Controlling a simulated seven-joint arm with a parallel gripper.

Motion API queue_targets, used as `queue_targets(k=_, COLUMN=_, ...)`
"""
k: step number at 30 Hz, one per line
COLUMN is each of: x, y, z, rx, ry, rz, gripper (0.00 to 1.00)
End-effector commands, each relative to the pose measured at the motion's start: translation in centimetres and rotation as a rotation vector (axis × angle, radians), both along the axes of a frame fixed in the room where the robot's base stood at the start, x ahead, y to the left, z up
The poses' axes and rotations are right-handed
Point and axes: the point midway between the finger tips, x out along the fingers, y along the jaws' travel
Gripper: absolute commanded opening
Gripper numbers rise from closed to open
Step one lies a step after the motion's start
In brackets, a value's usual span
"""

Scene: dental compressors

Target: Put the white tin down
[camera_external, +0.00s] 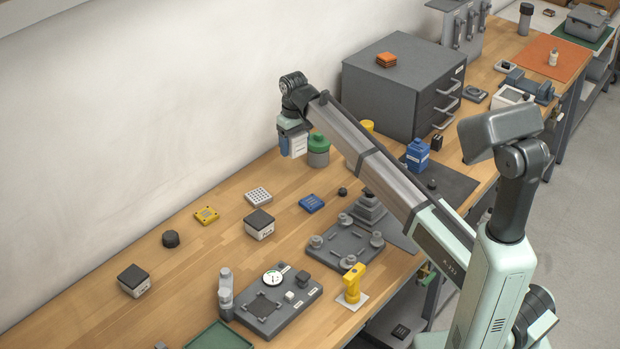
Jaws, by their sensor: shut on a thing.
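My gripper (293,148) hangs at the end of my outstretched arm, above the back part of the wooden bench near the wall. It is shut on a white tin (299,146), held in the air just left of a green-lidded grey jar. Only part of the tin shows, and the fingers and wrist hide the rest. I cannot tell whether it touches the jar.
The green-lidded jar (318,150) stands beside my gripper, with a grey drawer cabinet (393,88) behind. White boxes with dark lids (259,224) (133,281), a perforated white block (258,196), a yellow tray (206,215) and a blue tray (311,203) lie on the bench. Bare wood lies between them.

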Motion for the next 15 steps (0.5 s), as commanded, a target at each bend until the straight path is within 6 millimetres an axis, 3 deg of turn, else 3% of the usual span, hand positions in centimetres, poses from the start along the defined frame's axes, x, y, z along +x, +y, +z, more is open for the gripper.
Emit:
queue_targets(k=10, x=0.0, y=0.0, z=-0.2, rx=0.001, ry=-0.002, rz=0.192, gripper=0.29)
queue_targets(k=15, x=-0.1, y=0.0, z=-1.9, rx=0.001, ry=-0.001, rz=0.202, gripper=0.29)
